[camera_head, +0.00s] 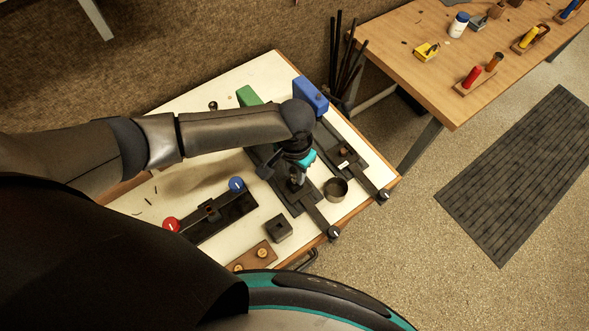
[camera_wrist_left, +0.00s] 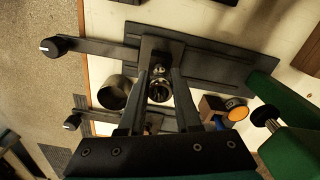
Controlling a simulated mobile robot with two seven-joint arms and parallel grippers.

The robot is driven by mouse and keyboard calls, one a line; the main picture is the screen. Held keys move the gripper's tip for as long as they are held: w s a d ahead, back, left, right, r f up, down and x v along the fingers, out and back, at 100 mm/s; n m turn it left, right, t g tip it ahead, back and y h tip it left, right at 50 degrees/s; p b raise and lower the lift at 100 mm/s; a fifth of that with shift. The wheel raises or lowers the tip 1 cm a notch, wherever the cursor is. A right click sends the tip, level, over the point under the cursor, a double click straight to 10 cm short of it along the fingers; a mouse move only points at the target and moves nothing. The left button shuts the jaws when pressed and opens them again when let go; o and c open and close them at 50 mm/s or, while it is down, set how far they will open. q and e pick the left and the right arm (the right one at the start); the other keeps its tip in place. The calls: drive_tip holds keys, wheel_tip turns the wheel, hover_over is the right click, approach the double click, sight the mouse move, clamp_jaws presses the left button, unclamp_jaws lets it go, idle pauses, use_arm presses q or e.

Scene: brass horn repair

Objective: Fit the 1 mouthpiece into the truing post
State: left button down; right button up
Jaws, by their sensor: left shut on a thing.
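My left gripper (camera_head: 297,180) reaches down over the black fixture with the green end block (camera_head: 248,97). It also shows in the left wrist view (camera_wrist_left: 162,80), its two fingers closed in on a small round metal piece, which looks like the mouthpiece (camera_wrist_left: 160,91). The mouthpiece's rim faces the wrist camera, between the fingers. Just beyond the fingertips is a dark upright block (camera_wrist_left: 160,48) on the fixture's base plate (camera_wrist_left: 215,65), which may be the truing post. Whether the mouthpiece touches or sits in it is hidden. My right gripper is in neither view.
A metal cup (camera_head: 335,189) stands right of the gripper. A second fixture with a blue end block (camera_head: 311,95) lies beyond it. A black tray (camera_head: 222,217) with red and blue knobs, a dark square block (camera_head: 279,229) and a brown block (camera_head: 256,256) are nearer.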

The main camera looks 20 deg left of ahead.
use_arm(q)
drive_tip(key=shift+f, duration=0.15)
drive_tip(key=c, duration=0.5)
unclamp_jaws()
wheel_tip(320, 180, up, 15)
drive_tip(key=shift+r+p, duration=0.1)
drive_tip(key=shift+p, duration=0.45)
